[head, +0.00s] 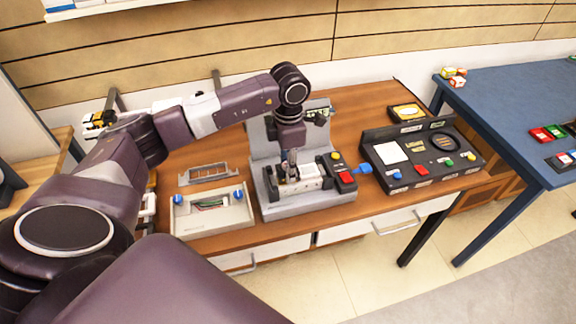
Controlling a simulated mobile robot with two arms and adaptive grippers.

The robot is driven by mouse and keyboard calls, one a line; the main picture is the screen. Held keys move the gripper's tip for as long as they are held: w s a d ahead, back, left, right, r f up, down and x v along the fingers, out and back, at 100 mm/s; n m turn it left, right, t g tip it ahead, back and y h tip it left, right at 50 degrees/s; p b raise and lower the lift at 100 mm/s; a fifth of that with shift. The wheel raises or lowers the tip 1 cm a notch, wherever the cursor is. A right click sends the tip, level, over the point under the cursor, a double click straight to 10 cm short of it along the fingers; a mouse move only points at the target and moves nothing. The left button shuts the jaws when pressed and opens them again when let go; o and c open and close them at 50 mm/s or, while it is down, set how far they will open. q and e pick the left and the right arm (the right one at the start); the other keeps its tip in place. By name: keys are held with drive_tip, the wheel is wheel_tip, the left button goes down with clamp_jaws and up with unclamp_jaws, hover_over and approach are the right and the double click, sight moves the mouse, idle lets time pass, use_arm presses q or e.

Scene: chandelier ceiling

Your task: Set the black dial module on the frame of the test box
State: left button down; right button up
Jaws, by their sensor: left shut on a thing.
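The grey test box (312,208) stands in the middle of the wooden bench, with a tall grey plate behind it. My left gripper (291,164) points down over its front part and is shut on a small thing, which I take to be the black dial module. The gripper hides most of it, and its dial face cannot be made out. A dark frame with a pale inner area (306,172) lies right under the fingertips. I cannot tell whether the module touches it.
A pale box with blue knobs (212,210) and a grey slotted piece (208,173) lie to the left. A black control panel (425,160) stands to the right. A blue handle (355,169) sticks out between them. A blue table (515,110) is at the far right.

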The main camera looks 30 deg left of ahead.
use_arm(q)
drive_tip(key=shift+f, duration=0.3)
idle(0.4)
drive_tip(key=shift+f+b, duration=0.35)
drive_tip(key=shift+b, duration=0.2)
drive_tip(key=shift+f, duration=0.1)
idle(0.3)
drive_tip(key=c, duration=1.3)
unclamp_jaws()
drive_tip(key=shift+r+p, duration=1.55)
drive_tip(key=shift+r, duration=1.5)
drive_tip(key=shift+d, duration=0.1)
